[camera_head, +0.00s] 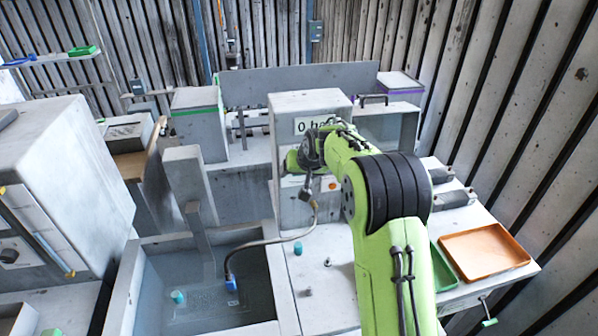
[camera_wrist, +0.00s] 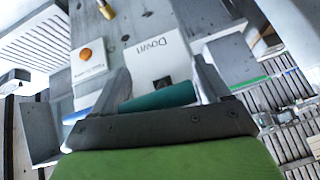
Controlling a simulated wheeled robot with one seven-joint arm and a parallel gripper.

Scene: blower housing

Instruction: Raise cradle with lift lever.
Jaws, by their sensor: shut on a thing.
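In the wrist view my gripper (camera_wrist: 162,75) is shut on a teal cylindrical grip, the lift lever's handle (camera_wrist: 165,96), which lies crosswise between the two grey fingers. Behind it is a pale plate marked "Down" (camera_wrist: 150,52) with a dark slot. The rest of the lever is hidden. In the head view my arm reaches to the front of the grey box (camera_head: 300,105) with the "0 bar" display, and hides the fingers and handle. I cannot pick out the cradle with certainty.
An orange button (camera_head: 332,184) sits on the box front. A hose (camera_head: 265,242) runs from a brass fitting to a blue connector (camera_head: 231,284) in the sunken basin (camera_head: 125,300). An orange tray (camera_head: 485,252) lies at right. Small pegs stand on the bench near my arm.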

